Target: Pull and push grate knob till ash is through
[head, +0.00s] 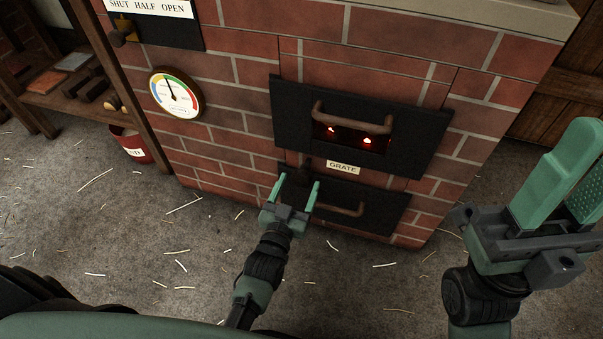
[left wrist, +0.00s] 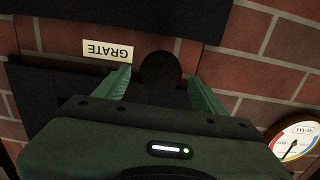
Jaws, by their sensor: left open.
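The grate knob (left wrist: 160,70) is dark and round and shows between the open fingers of my left gripper (left wrist: 160,95) in the left wrist view. In the head view the dark knob (head: 304,168) sits left of the GRATE label (head: 342,167), just beyond the fingertips of my left gripper (head: 299,182). The jaws are open around its line; I cannot tell whether they touch it. My right gripper (head: 580,165) is raised at the right, empty, its fingers apart. Embers (head: 367,142) glow in the slot of the upper black door (head: 425,118).
A lower black door (head: 388,215) with a bar handle is close to my left gripper. A dial gauge (head: 175,93) and a SHUT HALF OPEN plate (head: 150,8) are on the brick. A red bucket (head: 133,147) and a wooden shelf stand at left. Bits of straw lie on the floor.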

